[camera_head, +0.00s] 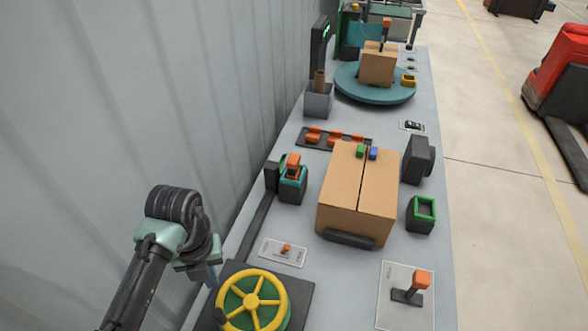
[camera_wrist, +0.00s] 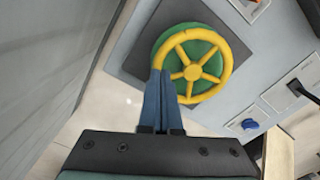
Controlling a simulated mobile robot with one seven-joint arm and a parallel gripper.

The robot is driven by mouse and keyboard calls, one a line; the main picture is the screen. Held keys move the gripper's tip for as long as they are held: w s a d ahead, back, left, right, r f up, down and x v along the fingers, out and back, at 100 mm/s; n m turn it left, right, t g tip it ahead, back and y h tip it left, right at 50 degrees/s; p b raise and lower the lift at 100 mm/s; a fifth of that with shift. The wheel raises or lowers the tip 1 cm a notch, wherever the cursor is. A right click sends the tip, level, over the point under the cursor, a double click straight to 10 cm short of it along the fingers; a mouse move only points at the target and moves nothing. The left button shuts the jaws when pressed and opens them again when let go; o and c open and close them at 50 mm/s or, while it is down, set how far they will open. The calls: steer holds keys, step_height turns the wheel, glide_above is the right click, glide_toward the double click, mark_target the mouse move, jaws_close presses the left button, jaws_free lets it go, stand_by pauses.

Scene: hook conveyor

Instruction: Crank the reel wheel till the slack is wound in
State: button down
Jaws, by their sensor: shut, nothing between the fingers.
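The reel wheel (camera_head: 252,300) is a yellow spoked wheel over a green disc, on a dark square plate (camera_head: 303,297) at the near end of the bench. In the wrist view the wheel (camera_wrist: 192,72) fills the upper middle. My gripper (camera_wrist: 160,75) has its blue fingers together with nothing between them. Their tips overlap the wheel's left rim in that view; I cannot tell whether they touch it. In the head view my gripper (camera_head: 211,279) is at the wheel's upper left and partly hidden by my wrist. No slack line is clearly visible.
A small orange switch (camera_head: 286,248) lies beyond the wheel. An orange-handled lever (camera_head: 418,283) stands to the right. A cardboard box (camera_head: 345,190) sits farther along the bench. A corrugated wall (camera_head: 120,100) rises close on the left.

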mark_target(228, 327)
steer(key=shift+f+b, duration=2)
steer(key=shift+f, duration=0.9)
steer(key=shift+s+r+p, duration=0.15)
steer(key=shift+s+p, duration=0.2)
steer(key=shift+p, duration=0.05)
steer(key=shift+s+d+p, duration=0.15)
steer(key=shift+s+p, duration=0.6)
steer(key=shift+s, duration=0.7)
steer(key=shift+s+d+p, duration=0.35)
steer(key=shift+s+d, duration=0.15)
steer(key=shift+s, duration=0.25)
steer(key=shift+s+d+p, duration=0.3)
steer(key=shift+s+d, duration=0.2)
steer(key=shift+s, duration=0.25)
